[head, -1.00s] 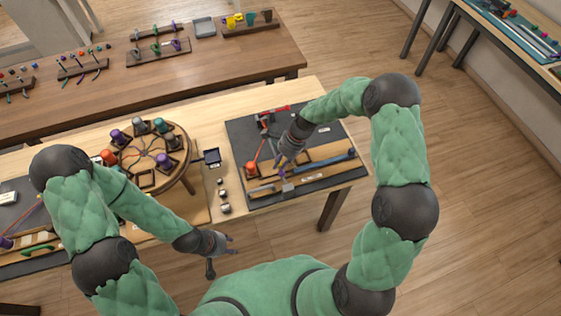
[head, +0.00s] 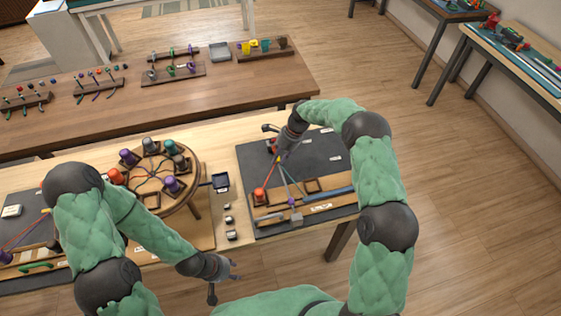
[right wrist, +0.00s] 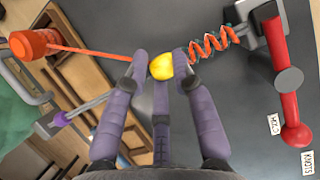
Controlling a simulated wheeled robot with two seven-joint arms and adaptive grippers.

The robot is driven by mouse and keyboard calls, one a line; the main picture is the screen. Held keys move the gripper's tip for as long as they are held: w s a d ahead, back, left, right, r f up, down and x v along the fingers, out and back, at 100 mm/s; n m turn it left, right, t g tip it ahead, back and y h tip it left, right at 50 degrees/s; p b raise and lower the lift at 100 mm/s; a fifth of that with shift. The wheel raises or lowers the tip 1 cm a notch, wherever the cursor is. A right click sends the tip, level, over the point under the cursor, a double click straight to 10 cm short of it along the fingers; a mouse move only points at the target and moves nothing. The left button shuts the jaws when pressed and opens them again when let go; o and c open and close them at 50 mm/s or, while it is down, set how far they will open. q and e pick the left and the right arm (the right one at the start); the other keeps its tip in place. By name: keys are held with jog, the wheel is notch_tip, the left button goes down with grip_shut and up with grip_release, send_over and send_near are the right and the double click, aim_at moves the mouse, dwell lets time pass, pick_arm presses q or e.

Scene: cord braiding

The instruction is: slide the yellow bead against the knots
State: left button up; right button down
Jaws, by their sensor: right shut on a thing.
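The yellow bead (right wrist: 162,66) sits on the orange cord (right wrist: 95,52) between the fingertips of my right gripper (right wrist: 167,60), which is shut on it. In the head view my right gripper (head: 281,152) is over the far part of the dark mat. The knots (right wrist: 212,45) are an orange spiral wound round a darker strand, to the right of the bead. A fingertip shows between the bead and the knots, so I cannot tell whether they touch. My left gripper (head: 224,278) hangs in front of the table with its fingers apart and empty.
An orange spool (right wrist: 32,44) holds the cord's other end. A red bar clamp (right wrist: 284,95) stands close to the knots. A purple piece (head: 291,201) sits near the mat's front. A round stand with spools (head: 150,178) is to the left.

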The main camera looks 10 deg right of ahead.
jog(key=shift+w, duration=0.1)
jog(key=c, duration=1.1)
grip_release()
jog(key=v, duration=1.2)
